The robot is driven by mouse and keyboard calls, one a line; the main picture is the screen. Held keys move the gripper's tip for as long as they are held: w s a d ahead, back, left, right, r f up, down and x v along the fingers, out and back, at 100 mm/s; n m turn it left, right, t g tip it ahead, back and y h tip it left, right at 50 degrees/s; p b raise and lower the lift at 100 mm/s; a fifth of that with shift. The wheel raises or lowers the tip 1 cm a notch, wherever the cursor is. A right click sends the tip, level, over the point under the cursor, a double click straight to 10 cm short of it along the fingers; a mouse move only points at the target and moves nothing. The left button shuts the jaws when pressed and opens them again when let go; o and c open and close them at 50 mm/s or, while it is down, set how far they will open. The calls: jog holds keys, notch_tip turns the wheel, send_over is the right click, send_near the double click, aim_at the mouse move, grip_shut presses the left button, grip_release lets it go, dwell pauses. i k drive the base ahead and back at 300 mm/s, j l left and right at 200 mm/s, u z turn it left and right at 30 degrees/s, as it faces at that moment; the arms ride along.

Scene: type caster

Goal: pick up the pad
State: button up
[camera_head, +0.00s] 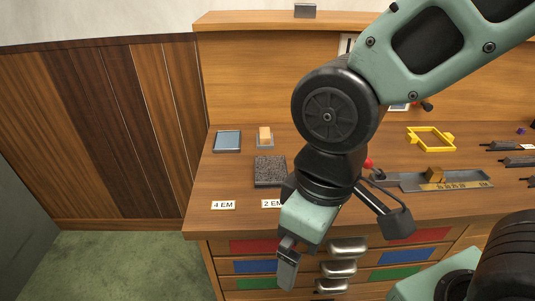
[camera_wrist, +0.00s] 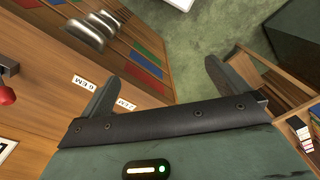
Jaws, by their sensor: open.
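My gripper (camera_head: 287,268) hangs in front of the bench's front edge, near the drawers, pointing down. In the wrist view its two fingers (camera_wrist: 160,84) stand wide apart with nothing between them. Two flat things on the bench top could be the pad, and I cannot tell which. One is a dark speckled square (camera_head: 270,171) just behind the "2 EM" label, beyond my gripper. The other is a blue-grey flat piece with a dark rim (camera_head: 227,140) at the back left. Neither is clearly visible in the wrist view.
A small orange-tan block (camera_head: 265,135) sits on a grey base beside the blue-grey piece. A yellow frame (camera_head: 431,139) and a grey metal tray (camera_head: 455,180) lie to the right. Drawers with metal handles (camera_head: 347,246) are below.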

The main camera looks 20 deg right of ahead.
aim_at(265, 139)
jog(key=i+j+z, duration=0.1)
jog(key=j, duration=0.25)
jog(key=i+j+z, duration=0.15)
jog(key=j, duration=0.25)
jog(key=i+j+z, duration=0.1)
jog(key=j, duration=0.3)
jog(key=i+j+z, duration=0.1)
jog(key=j, duration=0.35)
jog(key=i+j+z, duration=0.15)
jog(key=j, duration=0.25)
